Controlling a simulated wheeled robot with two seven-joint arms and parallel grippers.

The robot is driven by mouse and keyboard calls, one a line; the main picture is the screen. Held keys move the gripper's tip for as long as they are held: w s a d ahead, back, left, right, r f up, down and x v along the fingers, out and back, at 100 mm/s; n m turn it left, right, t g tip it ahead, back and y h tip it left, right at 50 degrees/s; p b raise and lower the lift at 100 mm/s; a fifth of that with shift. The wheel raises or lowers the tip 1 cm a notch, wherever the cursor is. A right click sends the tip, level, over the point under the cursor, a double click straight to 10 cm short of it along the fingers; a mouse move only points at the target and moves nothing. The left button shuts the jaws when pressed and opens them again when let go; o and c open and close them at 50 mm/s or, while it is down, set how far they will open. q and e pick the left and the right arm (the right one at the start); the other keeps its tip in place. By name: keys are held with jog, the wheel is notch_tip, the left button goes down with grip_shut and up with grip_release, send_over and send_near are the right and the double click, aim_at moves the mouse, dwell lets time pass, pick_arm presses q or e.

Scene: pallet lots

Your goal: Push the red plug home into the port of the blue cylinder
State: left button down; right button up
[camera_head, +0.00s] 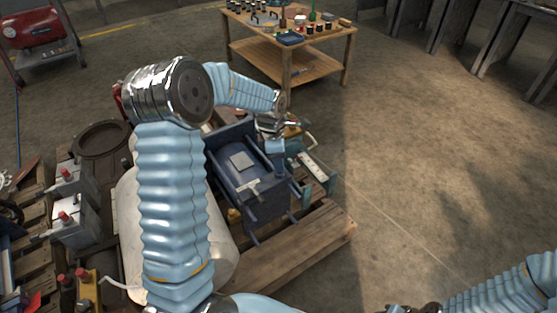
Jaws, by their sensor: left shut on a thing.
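A dark blue boxy body with bars along its sides and a pale plate on top, which I take for the blue cylinder (228,180), lies on the wooden pallet in the middle. My left gripper (277,131) is over its far right end, pointing down. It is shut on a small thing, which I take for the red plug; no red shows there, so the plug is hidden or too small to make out. I cannot tell whether it touches the port, which I cannot see. My right arm shows at the bottom right, its gripper not clearly in view.
Bare pallet boards (300,245) lie in front of the cylinder. A pale metal part (313,167) stands just right of it, and a large cream drum (125,225) at left. A wooden workbench (290,55) with small items is behind. The floor at right is clear.

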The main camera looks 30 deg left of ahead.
pick_arm(q)
jog(key=shift+f+b, duration=0.4)
jog(key=shift+f, duration=0.15)
jog(key=c, duration=0.9)
grip_release()
jog(key=shift+r, duration=0.1)
jog(key=r, duration=0.4)
jog(key=a+r+p, duration=0.1)
jog(key=r, duration=0.8)
jog(key=shift+s+a+r+p, duration=0.2)
jog(key=shift+s+r+p, duration=0.05)
jog(key=shift+s+p, duration=0.15)
jog(key=shift+f, duration=0.1)
